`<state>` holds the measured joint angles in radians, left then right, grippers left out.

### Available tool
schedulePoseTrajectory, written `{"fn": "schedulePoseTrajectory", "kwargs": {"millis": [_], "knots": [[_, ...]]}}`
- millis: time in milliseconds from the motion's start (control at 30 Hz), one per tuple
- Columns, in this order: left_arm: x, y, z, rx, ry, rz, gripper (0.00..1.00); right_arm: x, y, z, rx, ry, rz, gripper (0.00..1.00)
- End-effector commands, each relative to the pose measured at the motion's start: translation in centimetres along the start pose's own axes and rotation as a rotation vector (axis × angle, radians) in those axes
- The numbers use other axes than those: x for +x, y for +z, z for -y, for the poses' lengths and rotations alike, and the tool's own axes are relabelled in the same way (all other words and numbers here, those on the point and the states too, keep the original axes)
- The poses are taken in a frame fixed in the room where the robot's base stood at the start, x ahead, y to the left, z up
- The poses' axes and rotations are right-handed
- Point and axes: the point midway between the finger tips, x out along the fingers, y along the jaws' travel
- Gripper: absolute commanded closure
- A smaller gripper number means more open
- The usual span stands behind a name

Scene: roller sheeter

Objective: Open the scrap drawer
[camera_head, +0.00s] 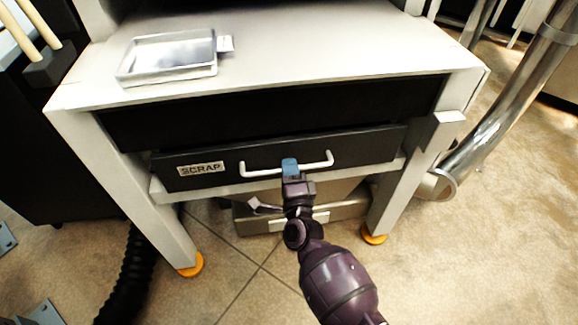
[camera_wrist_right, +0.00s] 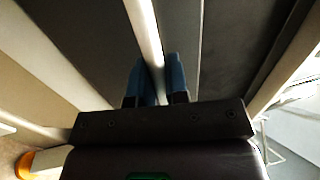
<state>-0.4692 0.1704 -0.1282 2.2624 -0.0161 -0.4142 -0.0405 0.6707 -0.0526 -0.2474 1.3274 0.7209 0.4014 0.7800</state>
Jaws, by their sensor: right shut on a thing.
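The scrap drawer (camera_head: 365,149) is a dark front panel with a "SCRAP" label (camera_head: 201,169), set under the pale table top. A white bar handle (camera_head: 262,172) runs across its front. My right gripper (camera_head: 290,165) has its blue fingertips at the middle of the handle and is shut on it. In the right wrist view the blue fingers of my right gripper (camera_wrist_right: 159,80) sit on either side of the white handle bar (camera_wrist_right: 146,32). How far the drawer stands out is hard to tell. My left gripper is not in view.
A clear tray (camera_head: 170,58) stands on the table top (camera_head: 300,45). A pale box (camera_head: 345,208) sits on the floor under the drawer. White table legs (camera_head: 160,222) flank it, a metal pipe (camera_head: 505,105) stands at the right, and a black hose (camera_head: 130,275) at lower left.

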Motion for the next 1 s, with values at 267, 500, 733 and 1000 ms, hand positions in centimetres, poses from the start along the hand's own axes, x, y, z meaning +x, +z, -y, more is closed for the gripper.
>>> {"fn": "schedulePoseTrajectory", "kwargs": {"millis": [267,500,733,1000], "knots": [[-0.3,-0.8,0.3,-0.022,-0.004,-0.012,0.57,-4.5,-0.1,1.1,0.000,-0.001,-0.002,1.00],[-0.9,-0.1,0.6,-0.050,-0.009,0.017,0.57,-10.5,0.0,2.3,-0.002,-0.001,-0.001,1.00],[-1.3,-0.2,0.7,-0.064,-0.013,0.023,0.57,-16.7,0.1,3.4,-0.001,0.001,0.000,1.00],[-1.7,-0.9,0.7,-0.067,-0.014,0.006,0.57,-22.7,0.2,4.5,-0.001,0.002,0.000,1.00]]}}
